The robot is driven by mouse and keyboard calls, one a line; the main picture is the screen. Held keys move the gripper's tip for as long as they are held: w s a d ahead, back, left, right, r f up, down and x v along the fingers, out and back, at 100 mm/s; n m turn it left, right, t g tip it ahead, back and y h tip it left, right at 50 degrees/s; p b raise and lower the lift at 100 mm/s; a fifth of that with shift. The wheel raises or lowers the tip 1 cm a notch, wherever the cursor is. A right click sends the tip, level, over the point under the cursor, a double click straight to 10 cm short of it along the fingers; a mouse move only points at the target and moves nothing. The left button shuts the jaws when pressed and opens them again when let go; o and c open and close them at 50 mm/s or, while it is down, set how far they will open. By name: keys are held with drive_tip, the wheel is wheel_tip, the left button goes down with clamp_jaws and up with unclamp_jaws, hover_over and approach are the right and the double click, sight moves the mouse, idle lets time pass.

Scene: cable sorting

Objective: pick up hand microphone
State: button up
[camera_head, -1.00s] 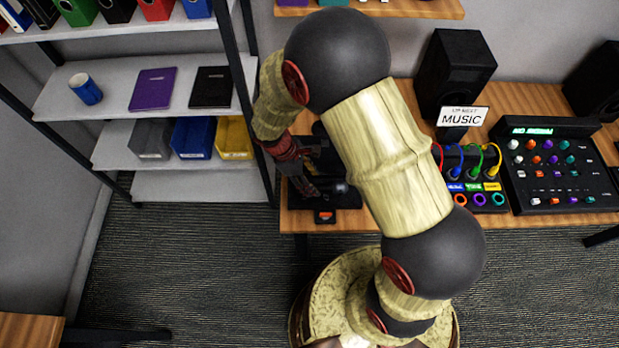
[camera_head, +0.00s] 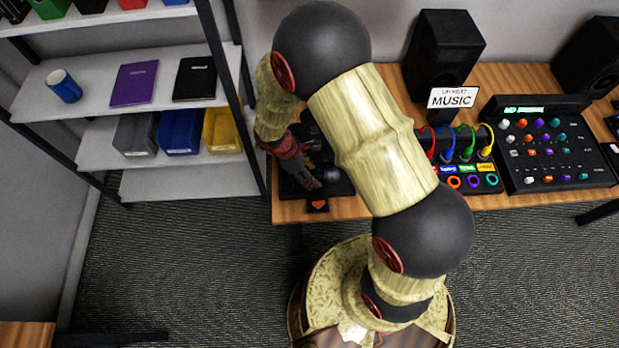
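My gripper (camera_head: 313,180) is at the left end of the wooden desk, low over a black tray or stand (camera_head: 340,184). It points down and to the right. A small dark rounded thing (camera_head: 330,175), possibly the head of the hand microphone, lies right beside the fingertips. Whether the fingers touch it or stand around it I cannot tell. My arm hides part of the black stand and the desk behind it. The finger gap is too small and dark to read.
A cable box (camera_head: 470,180) with coloured plugs, a mixer (camera_head: 555,150) and a MUSIC sign (camera_head: 452,98) stand right of my arm. A black speaker (camera_head: 443,50) is behind. A shelf unit (camera_head: 190,180) stands close on the left. The floor in front is clear.

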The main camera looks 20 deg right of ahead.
drive_tip(key=c, duration=0.3)
clamp_jaws()
idle(0.5)
